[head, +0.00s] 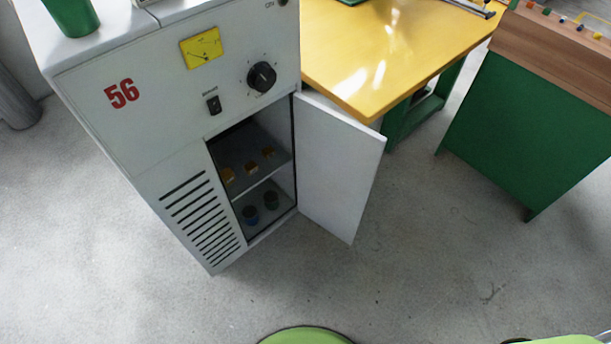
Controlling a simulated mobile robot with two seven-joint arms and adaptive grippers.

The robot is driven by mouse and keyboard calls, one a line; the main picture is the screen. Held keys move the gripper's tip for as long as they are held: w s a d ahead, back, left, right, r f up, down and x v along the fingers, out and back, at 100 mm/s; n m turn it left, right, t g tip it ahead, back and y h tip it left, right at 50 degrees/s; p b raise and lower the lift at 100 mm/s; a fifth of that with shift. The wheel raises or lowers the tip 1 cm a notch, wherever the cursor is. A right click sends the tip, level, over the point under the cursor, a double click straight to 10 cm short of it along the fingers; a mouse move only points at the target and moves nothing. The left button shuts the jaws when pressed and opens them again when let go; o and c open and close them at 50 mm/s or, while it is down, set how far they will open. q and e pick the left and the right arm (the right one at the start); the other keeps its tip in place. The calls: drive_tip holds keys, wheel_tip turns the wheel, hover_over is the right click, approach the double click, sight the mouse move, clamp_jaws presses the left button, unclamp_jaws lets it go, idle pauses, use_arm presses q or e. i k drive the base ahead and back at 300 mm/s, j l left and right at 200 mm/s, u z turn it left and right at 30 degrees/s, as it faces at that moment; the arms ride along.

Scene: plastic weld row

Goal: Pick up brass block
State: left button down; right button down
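Neither of my grippers shows in the head view.
The cabinet door (338,165) stands wide open to the right. A yellow table (400,45) and a green-sided bench (530,130) stand behind. The floor in front is clear.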

sight(251, 167)
drive_tip(key=i+l+u, duration=0.15)
drive_tip(key=u, duration=0.35)
drive_tip(key=l+u, duration=0.45)
drive_tip(key=i+l+u, duration=0.1)
drive_tip(key=l+u, duration=0.15)
drive_tip(key=u, duration=0.25)
drive_tip(key=l+u, duration=0.3)
drive_tip(key=u, duration=0.15)
drive_tip(key=k+l+u, duration=0.1)
drive_tip(key=l, duration=0.35)
drive_tip(key=k+l, duration=0.1)
drive_tip(key=l, duration=0.3)
drive_tip(key=k+l+u, duration=0.15)
drive_tip(key=l, duration=0.3)
drive_tip(key=k+l+u, duration=0.1)
drive_tip(key=l, duration=0.3)
drive_tip(key=k+l, duration=0.15)
drive_tip(key=l, duration=0.25)
drive_tip(key=k+l, duration=0.15)
drive_tip(key=j+z, duration=0.45)
drive_tip(key=j, duration=0.55)
